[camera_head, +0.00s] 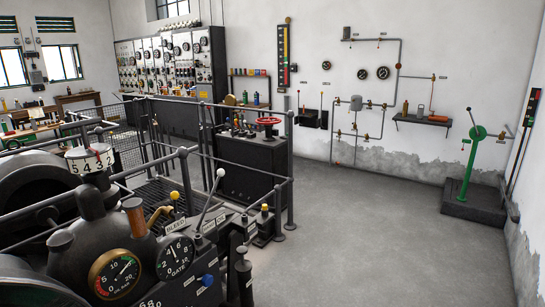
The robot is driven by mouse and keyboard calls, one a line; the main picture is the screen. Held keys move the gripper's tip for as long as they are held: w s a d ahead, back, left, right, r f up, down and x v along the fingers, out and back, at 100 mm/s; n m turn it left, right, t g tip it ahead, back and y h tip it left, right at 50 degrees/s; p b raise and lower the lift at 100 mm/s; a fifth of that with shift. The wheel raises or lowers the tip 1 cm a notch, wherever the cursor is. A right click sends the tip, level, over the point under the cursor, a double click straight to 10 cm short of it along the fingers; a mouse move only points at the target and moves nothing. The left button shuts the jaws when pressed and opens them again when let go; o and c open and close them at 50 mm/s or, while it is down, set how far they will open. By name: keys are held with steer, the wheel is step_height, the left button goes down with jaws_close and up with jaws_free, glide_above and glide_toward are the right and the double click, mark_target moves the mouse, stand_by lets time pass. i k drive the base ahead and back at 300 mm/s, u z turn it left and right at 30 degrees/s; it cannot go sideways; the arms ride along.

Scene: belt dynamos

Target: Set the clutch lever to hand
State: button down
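My gripper is not in view, and I see no label reading clutch or hand, so I cannot tell which lever is the clutch lever. A grey lever with a white ball knob (220,173) rises from the dark machine in the foreground, tilted up to the right. A short lever with a yellow knob (174,195) stands to its left, near a plate that reads BLEED (177,227).
The foreground machine has a GATE dial (176,257) and a red-green gauge (114,274). Dark railings (287,180) enclose it. A red handwheel (268,121) tops a black cabinet (250,166). A wall shelf (422,120) holds small items. The grey floor (370,230) at the right is clear.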

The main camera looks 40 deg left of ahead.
mark_target(220, 172)
steer(key=i, duration=1.45)
steer(key=u, duration=3.95)
steer(key=i, duration=0.5)
steer(key=z, duration=0.05)
